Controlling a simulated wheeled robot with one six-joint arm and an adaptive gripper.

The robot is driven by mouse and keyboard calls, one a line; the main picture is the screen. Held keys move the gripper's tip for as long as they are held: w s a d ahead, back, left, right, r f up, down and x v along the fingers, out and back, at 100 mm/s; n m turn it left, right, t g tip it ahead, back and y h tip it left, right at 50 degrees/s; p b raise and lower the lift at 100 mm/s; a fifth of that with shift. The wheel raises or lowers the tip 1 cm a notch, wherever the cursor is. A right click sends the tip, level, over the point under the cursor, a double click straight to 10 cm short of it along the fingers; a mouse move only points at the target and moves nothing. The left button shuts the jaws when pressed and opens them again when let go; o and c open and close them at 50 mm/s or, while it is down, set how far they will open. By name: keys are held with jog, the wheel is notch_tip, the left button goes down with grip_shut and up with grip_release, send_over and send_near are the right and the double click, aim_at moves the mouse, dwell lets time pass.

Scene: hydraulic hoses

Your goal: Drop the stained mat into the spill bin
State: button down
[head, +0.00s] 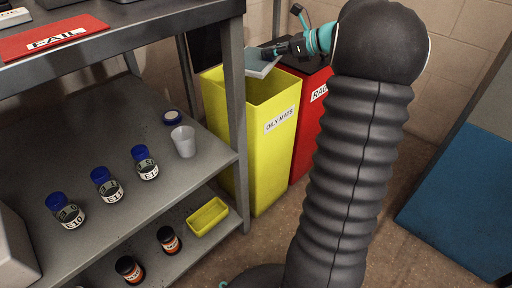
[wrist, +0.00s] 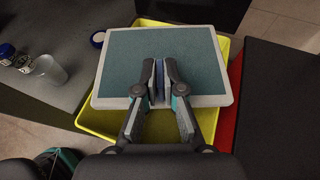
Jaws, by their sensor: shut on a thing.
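The mat (wrist: 190,62) is a flat square with a teal face and a pale border; in the head view (head: 262,64) it shows as a small pale slab. My gripper (wrist: 160,75) is shut on a dark blue raised part at the middle of the mat; it also shows in the head view (head: 277,50). The yellow bin (head: 252,135) is labelled "OILY MATS". The mat is held over its open top, and the yellow rim (wrist: 100,126) shows around the mat in the wrist view. The inside of the bin is mostly hidden by the mat there. No stain is clear on the visible face.
A red bin (head: 309,125) with a dark top stands right beside the yellow bin. A grey shelf unit (head: 225,150) on the left holds blue-capped jars (head: 105,185), a clear cup (head: 184,141) and a small yellow tray (head: 208,217). A blue panel (head: 460,200) is at the right.

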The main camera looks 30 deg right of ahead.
jog(key=c, duration=1.2)
grip_release()
jog(key=v, duration=1.2)
